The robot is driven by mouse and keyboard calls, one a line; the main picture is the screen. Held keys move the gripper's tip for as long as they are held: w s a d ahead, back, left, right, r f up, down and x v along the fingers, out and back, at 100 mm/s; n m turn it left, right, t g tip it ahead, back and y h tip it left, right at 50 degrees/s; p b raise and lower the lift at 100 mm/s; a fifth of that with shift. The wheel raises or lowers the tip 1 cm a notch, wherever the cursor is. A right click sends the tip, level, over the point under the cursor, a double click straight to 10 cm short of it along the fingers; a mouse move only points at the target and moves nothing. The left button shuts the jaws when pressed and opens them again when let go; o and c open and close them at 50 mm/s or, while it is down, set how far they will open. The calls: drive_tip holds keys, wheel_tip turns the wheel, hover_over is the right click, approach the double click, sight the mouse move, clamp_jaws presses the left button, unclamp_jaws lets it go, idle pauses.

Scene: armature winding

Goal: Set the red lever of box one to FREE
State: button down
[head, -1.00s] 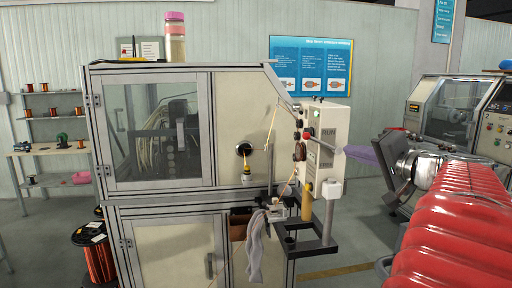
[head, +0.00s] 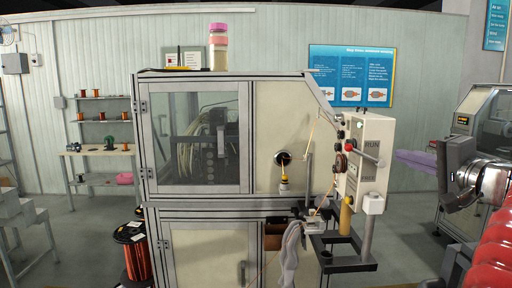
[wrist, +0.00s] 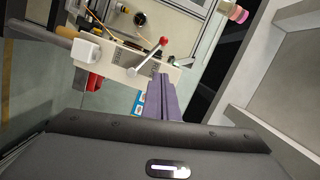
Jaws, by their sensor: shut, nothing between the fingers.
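Box one, a white panel box (head: 376,132), hangs on the right side of the winding machine, with RUN printed above FREE. Its lever has a red knob (head: 349,146) and a grey rod running down right to a round grey end. In the head view the rod passes just below RUN, well above FREE. The red knob (wrist: 164,41) also shows in the wrist view, just beyond the fingertips. My gripper (head: 398,155) has purple fingers, shut and empty, just right of the box with a small gap. In the wrist view the fingers (wrist: 160,77) lie together near the box's edge.
The machine cabinet (head: 262,202) stands left of the box, with a shelf bracket (head: 345,266) and grey cloth (head: 289,252) below. A second machine (head: 480,115) stands behind my arm at right. Open floor shows between them.

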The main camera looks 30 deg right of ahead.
drive_tip(key=shift+w, duration=0.15)
approach(365, 156)
drive_tip(key=w+r, duration=0.3)
drive_tip(key=w, duration=0.2)
drive_tip(key=w+a, duration=0.1)
drive_tip(key=w, duration=0.1)
drive_tip(key=shift+w+a+f, duration=0.15)
drive_tip(key=shift+w+f, duration=0.1)
drive_tip(key=shift+f, duration=0.1)
